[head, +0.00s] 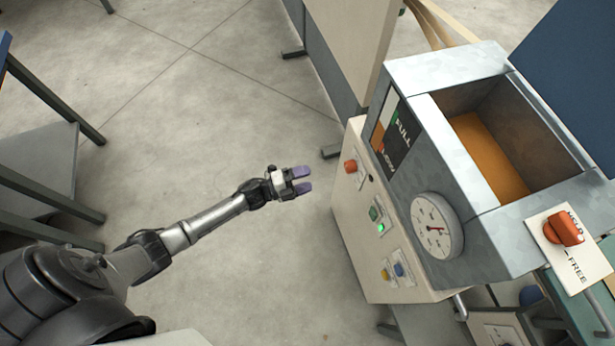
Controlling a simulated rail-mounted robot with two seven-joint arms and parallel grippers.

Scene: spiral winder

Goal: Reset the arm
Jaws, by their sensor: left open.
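My left arm comes in from the lower left and reaches toward the middle of the view. My left gripper (301,180) is open and empty, with two purple fingertips apart, over the bare floor. It is left of the machine's control panel (359,220) and appears apart from it. My right gripper does not show.
The cream panel carries a red knob (350,166), a lit green button (380,228), and yellow and blue buttons. Above are a dial gauge (436,226) and an open metal hopper with orange contents (487,155). A red-orange handle (564,229) sits at a HELD/FREE plate. Grey shelving (40,165) stands left.

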